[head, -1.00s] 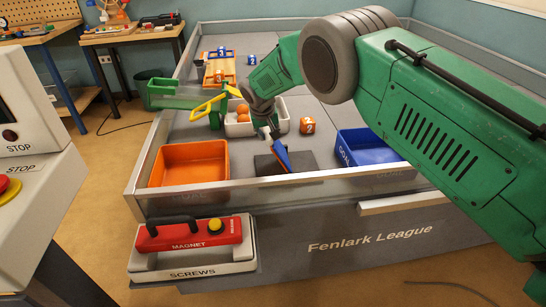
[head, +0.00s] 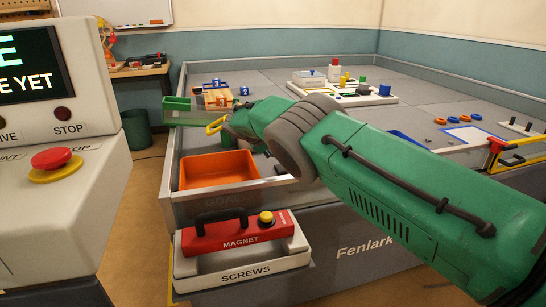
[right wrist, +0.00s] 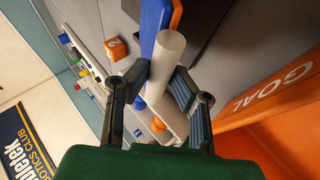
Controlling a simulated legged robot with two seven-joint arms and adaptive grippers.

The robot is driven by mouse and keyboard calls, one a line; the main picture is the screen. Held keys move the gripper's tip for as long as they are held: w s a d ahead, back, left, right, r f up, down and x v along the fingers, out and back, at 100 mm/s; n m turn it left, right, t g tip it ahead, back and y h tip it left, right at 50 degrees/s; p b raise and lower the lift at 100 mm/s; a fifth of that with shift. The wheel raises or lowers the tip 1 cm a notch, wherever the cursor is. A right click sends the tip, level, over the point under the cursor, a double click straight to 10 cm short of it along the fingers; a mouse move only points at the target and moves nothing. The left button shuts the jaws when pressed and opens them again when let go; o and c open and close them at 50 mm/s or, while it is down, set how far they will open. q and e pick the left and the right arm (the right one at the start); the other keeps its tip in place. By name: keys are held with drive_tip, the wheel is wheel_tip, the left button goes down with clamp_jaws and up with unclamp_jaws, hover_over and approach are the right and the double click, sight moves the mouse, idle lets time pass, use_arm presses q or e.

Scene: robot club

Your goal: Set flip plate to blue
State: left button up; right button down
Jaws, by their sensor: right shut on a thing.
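The flip plate (right wrist: 150,22) shows at the top of the right wrist view, with a blue face on the left and an orange one on the right. It looks stood up on edge; its lower end is hidden. A pale grey round bar (right wrist: 168,62) sits in front of it. My right gripper (right wrist: 160,74) is shut on this bar, one dark finger on each side. In the head view my green right arm hides the flip plate and the gripper. My left gripper is in neither current view.
An orange goal bin (head: 216,170) stands at the arena's front left, and close right in the wrist view (right wrist: 278,98). A numbered orange block (right wrist: 115,48) stands nearby. A red magnet box (head: 240,235) hangs on the front. A console (head: 60,200) stands left.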

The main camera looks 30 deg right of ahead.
drive_tip(key=shift+a+f, duration=0.65)
drive_tip(key=shift+f, duration=0.05)
drive_tip(key=shift+d, duration=0.1)
drive_tip(key=c, duration=1.4)
unclamp_jaws()
drive_tip(key=shift+f, duration=0.15)
drive_tip(key=shift+w, duration=0.2)
drive_tip(key=shift+d, duration=0.1)
